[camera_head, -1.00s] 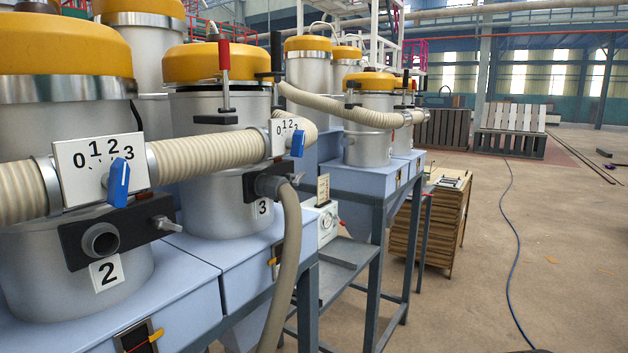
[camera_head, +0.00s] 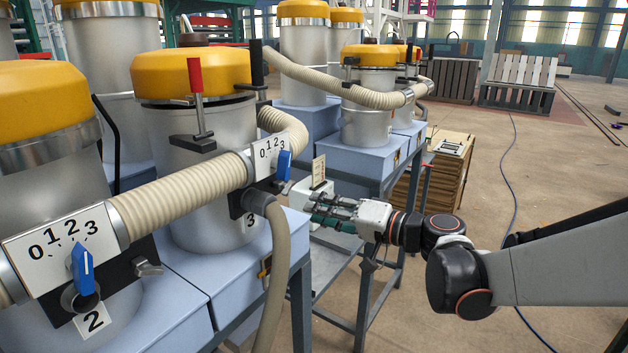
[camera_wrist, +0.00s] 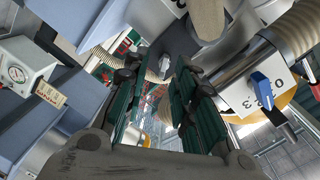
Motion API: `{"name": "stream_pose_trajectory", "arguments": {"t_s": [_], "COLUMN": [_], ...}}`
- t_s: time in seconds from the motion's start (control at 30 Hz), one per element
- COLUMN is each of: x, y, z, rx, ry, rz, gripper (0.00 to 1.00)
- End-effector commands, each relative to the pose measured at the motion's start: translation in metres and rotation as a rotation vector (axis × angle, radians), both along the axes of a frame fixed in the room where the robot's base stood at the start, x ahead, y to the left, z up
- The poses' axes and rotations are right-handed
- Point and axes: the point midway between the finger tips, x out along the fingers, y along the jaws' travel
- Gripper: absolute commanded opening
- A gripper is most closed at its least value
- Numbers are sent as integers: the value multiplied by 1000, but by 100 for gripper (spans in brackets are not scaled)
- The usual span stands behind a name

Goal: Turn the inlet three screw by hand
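The inlet three bracket (camera_head: 239,206) is dark and sits on the silver hopper above the label 3, with a beige hose on its port. In the wrist view, a small grey screw (camera_wrist: 166,62) shows ahead, between the fingertips and apart from the camera. In the head view the screw is small and hard to make out beside the hose. My gripper (camera_head: 318,214) is right of the inlet, pointing left toward it. In the wrist view my gripper (camera_wrist: 158,80) is open, with a clear gap between its green-padded fingers and nothing held.
The hanging hose (camera_head: 274,270) runs down close to the inlet. A blue lever (camera_head: 284,164) on a numbered plate is just above. A white gauge box (camera_wrist: 22,70) stands near the gripper. Inlet two (camera_head: 80,298) is at the lower left. Open floor lies to the right.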

Motion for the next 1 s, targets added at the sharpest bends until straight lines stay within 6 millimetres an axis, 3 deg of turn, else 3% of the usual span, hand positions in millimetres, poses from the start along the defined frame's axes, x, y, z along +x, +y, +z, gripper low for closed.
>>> {"name": "stream_pose_trajectory", "arguments": {"t_s": [0.13,0.37,1.0], "x": [11,18,60], "y": [-4,2,56], "z": [13,14,15], "rx": [64,75,75], "ry": [-31,-36,-35], "rz": [0,0,2], "gripper": [25,25,25]}}
